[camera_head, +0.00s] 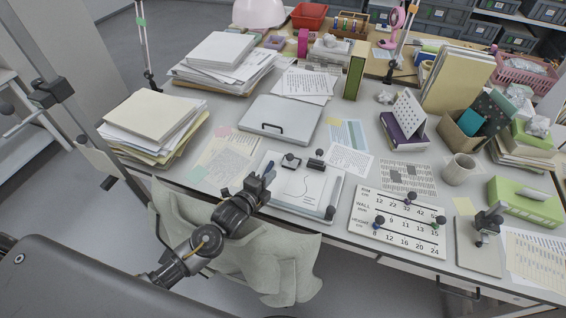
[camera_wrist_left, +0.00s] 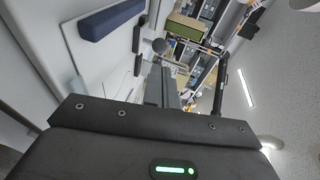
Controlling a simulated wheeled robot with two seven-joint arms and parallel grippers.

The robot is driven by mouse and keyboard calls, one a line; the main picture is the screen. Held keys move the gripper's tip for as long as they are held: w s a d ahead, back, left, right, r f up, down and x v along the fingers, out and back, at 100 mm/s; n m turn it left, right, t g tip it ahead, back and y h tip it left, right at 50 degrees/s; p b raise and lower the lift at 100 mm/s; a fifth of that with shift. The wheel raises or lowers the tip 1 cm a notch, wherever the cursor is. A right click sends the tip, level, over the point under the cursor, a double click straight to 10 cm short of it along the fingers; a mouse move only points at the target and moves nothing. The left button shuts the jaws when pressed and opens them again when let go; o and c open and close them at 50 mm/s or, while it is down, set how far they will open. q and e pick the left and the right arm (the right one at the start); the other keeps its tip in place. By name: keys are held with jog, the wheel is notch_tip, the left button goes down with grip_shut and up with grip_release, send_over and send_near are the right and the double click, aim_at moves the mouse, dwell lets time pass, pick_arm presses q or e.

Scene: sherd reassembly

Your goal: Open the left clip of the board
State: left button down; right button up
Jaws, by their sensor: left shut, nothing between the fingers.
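The board (camera_head: 300,190) is a pale, flat panel near the front edge of the table, with a dark curved line drawn on its sheet. Two dark knobbed fittings stand at its far edge, a left one (camera_head: 291,161) and a right one (camera_head: 317,159); I cannot tell whether either clip is open. My left gripper (camera_head: 267,175) is shut and empty at the board's left side, and its arm hides part of that edge. In the left wrist view the gripper fingers (camera_wrist_left: 168,85) point past the board's surface. My right gripper is not in view.
A number card (camera_head: 398,222) with dark knobs lies right of the board. A grey closed case (camera_head: 280,118) is behind it. Paper stacks (camera_head: 150,125) fill the left, and a mug (camera_head: 458,169) stands at the right. A pale cloth (camera_head: 265,260) hangs below the front edge.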

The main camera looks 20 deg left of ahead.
aim_at(288, 159)
pick_arm(q)
jog(key=p+x, duration=0.1)
jog(key=x, duration=0.7)
